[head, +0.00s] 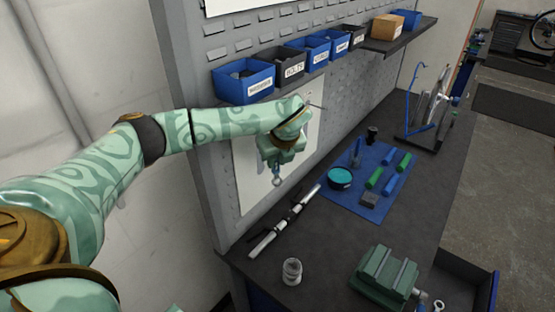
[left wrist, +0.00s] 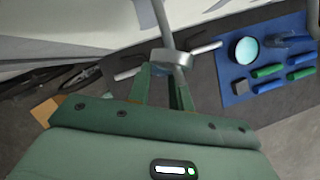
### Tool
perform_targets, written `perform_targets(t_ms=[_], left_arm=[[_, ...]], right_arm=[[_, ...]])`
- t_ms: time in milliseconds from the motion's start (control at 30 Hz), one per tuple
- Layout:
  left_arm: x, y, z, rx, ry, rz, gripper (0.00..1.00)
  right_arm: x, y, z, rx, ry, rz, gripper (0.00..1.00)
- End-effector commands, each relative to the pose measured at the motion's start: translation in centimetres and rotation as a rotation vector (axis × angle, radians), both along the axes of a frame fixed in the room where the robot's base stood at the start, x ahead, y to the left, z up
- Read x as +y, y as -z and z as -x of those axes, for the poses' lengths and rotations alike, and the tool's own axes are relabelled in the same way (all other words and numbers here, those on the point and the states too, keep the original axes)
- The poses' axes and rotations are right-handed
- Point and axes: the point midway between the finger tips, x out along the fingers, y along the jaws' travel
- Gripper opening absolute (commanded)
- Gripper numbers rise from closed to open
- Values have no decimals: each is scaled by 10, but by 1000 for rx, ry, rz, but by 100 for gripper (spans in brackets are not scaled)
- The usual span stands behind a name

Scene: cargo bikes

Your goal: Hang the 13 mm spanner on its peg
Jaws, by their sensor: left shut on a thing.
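My left gripper (head: 279,162) is in front of the white board on the perforated wall panel, pointing down. It is shut on a grey metal spanner, whose ring end (head: 277,181) hangs below the fingers. In the left wrist view, the spanner (left wrist: 163,22) runs up from between the fingertips (left wrist: 166,82). Its size mark cannot be read. A thin peg (head: 317,106) sticks out near the board's top right, just beyond my wrist. Whether the spanner touches the board cannot be told. My right gripper is not in view.
Labelled bins (head: 243,82) line a shelf above the board. On the bench (head: 330,240) lie a long metal bar tool (head: 284,222), a blue mat (head: 338,201) with several tools, a small jar (head: 292,271) and a green vise (head: 384,274). An open drawer (head: 466,285) juts out at the right.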

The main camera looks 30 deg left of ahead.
Motion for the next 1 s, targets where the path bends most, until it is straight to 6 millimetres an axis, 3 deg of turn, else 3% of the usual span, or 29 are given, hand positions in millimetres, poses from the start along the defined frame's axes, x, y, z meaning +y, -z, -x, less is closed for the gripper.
perform_targets(t_ms=[33,100,467,633,1000], left_arm=[[0,4,2,9,-2,0,27],[0,3,2,8,-2,0,46],[-2,-3,2,3,-1,0,46],[-11,-31,7,0,1,0,46],[-41,-120,28,1,0,-1,46]], right_arm=[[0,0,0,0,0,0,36],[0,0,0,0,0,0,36],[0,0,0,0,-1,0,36],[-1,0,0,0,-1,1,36],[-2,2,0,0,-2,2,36]])
